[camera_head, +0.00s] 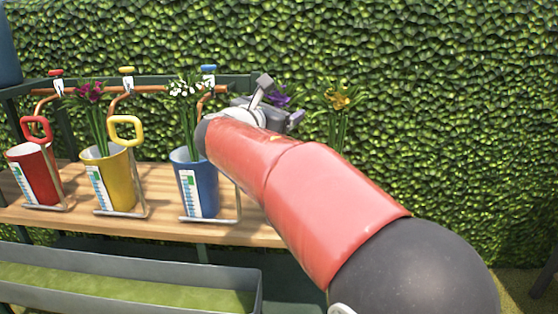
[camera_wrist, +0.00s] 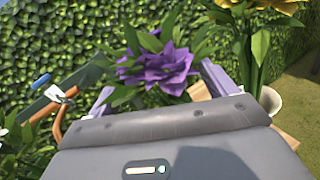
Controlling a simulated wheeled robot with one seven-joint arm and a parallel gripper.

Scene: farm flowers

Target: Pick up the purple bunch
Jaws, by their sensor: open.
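The purple bunch (camera_head: 280,99) shows in the head view just behind my gripper (camera_head: 292,117), with its lower part hidden by my arm. In the wrist view the purple bloom (camera_wrist: 160,70) with green leaves lies between the two spread fingers of my gripper (camera_wrist: 157,80). One finger is to its left and one to its right. The fingers are open and not closed on it. Its stems are hidden behind the gripper body.
A yellow bunch (camera_head: 338,100) stands close on the right. On the wooden bench (camera_head: 150,205) are a red bucket (camera_head: 35,175), a yellow bucket (camera_head: 112,185) with magenta flowers and a blue bucket (camera_head: 197,185) with white flowers. A hedge (camera_head: 430,130) is behind. A trough (camera_head: 120,290) is in front.

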